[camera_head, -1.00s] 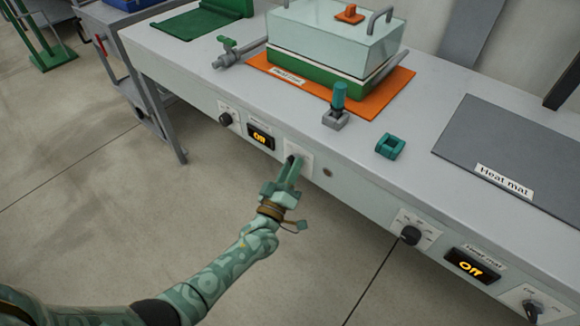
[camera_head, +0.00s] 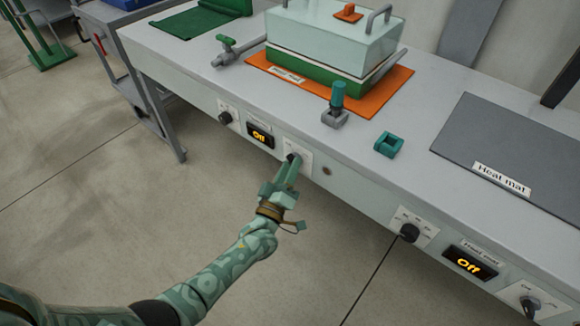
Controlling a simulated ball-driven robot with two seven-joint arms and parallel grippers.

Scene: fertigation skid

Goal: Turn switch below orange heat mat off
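The orange heat mat (camera_head: 390,93) lies on the bench under a green tray with a clear lid. Below it on the bench front is a white switch plate (camera_head: 303,152) with a dark knob (camera_head: 293,158). A display (camera_head: 260,135) left of that plate reads "Off". My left gripper (camera_head: 291,165) is at the knob, its fingertips covering part of it. I cannot tell whether its fingers are closed on the knob, nor the knob's exact angle. My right gripper is not in view.
Another knob (camera_head: 225,118) sits left of the display. A grey heat mat (camera_head: 510,150) lies at the right, with a knob (camera_head: 410,232), an "Off" display (camera_head: 469,263) and a further switch (camera_head: 530,307) below.

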